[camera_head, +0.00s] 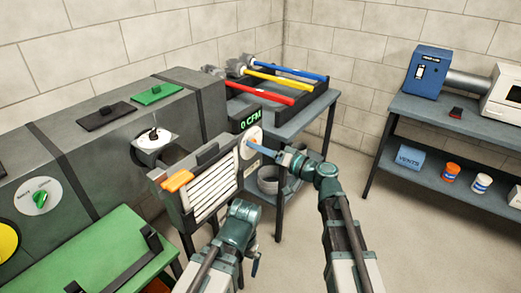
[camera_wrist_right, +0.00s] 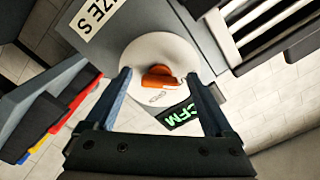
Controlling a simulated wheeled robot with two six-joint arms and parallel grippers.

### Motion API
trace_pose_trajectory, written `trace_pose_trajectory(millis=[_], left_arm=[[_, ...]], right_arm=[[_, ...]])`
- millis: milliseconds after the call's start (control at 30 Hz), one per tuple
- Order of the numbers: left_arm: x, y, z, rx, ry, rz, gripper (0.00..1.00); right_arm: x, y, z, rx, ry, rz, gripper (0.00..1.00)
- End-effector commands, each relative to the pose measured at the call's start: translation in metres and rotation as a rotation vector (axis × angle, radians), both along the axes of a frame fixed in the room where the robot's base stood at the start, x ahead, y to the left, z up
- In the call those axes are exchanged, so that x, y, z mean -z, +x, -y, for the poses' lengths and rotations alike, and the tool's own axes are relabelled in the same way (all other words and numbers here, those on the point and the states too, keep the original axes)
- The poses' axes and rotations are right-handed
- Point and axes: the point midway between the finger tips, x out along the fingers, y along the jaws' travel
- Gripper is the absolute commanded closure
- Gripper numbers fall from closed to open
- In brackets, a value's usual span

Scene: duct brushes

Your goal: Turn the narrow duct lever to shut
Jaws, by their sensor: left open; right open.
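The orange lever (camera_wrist_right: 160,77) sits on a round white dial (camera_wrist_right: 150,48) with a plate marked "SIZE S" beside it. In the head view this dial (camera_head: 249,141) is on the end of the duct, beside a white louvred grille. My right gripper (camera_wrist_right: 160,80) is open, its two blue fingers on either side of the lever with gaps; contact with the dial cannot be told. In the head view my right gripper (camera_head: 262,148) partly covers the dial and its lever. My left gripper (camera_head: 250,262) is low in front of the grille, empty, its fingers barely visible.
A green display (camera_head: 250,119) reads "0 CFM" above the dial. The louvred grille (camera_head: 212,188) has an orange-topped corner. A green-lever dial (camera_head: 40,198) and a black-lever dial (camera_head: 154,138) are further left. Red, yellow and blue brushes (camera_head: 275,78) lie in a rack behind.

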Motion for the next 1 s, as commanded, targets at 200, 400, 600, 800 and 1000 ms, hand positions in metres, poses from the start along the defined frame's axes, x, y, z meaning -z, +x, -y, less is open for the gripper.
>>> trace_pose_trajectory(millis=[200,400,600,800,1000], left_arm=[[0.000,0.000,0.000,0.000,0.000,0.000,0.00],[0.000,0.000,0.000,0.000,0.000,0.000,0.00],[0.000,0.000,0.000,0.000,0.000,0.000,0.00],[0.000,0.000,0.000,0.000,0.000,0.000,0.00],[0.000,0.000,0.000,0.000,0.000,0.000,0.00]], right_arm=[[0.000,-0.004,0.006,0.002,0.001,0.000,0.12],[0.000,-0.027,0.036,0.005,0.001,0.000,0.12],[0.000,-0.053,0.071,0.004,0.001,-0.001,0.12],[0.000,-0.071,0.098,0.003,0.000,0.000,0.12],[0.000,-0.080,0.110,0.001,0.000,0.000,0.12]])
